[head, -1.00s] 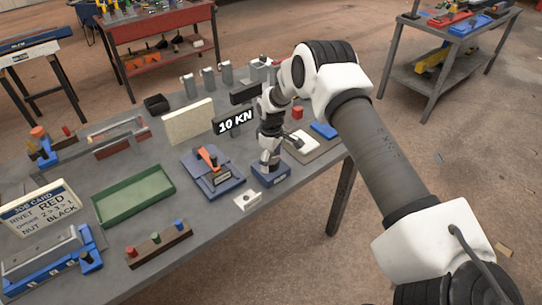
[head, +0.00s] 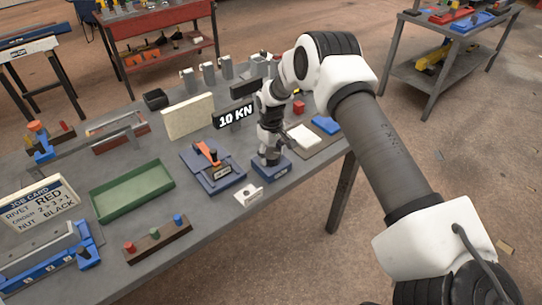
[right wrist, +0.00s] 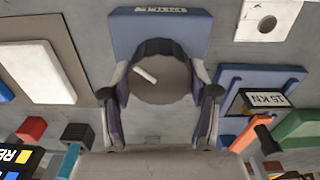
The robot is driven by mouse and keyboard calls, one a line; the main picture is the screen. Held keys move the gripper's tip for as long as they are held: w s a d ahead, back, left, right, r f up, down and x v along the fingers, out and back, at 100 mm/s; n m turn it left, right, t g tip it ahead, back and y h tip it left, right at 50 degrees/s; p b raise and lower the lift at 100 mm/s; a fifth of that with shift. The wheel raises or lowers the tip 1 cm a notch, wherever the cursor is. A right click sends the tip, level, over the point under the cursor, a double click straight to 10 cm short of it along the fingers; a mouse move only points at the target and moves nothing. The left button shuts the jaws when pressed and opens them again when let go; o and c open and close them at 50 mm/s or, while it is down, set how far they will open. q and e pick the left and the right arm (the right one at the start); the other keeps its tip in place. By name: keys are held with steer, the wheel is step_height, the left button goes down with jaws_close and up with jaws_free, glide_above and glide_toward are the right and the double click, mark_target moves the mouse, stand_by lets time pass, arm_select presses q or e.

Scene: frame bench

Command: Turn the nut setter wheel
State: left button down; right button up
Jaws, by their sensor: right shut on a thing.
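The nut setter wheel (right wrist: 165,88) is a dark grey, knobbed disc with a white mark pointing up-left in the right wrist view. It sits in front of a blue base with a white label (right wrist: 160,10). The blue base also shows in the head view (head: 275,170), on the bench below my right gripper (head: 268,155). My right gripper (right wrist: 160,98) is shut on the wheel, with one finger on each side of it. In the head view the arm and gripper hide most of the wheel. My left gripper is in neither view.
On the bench (head: 150,255), a blue fixture with an orange lever (head: 208,152) stands left of the nut setter. A white plate with a hole (head: 249,195) lies in front.

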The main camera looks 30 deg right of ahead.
mark_target(272, 153)
steer(key=o, duration=1.2)
steer(key=shift+c, duration=0.2)
step_height(272, 153, up, 12)
steer(key=shift+s+f, duration=0.1)
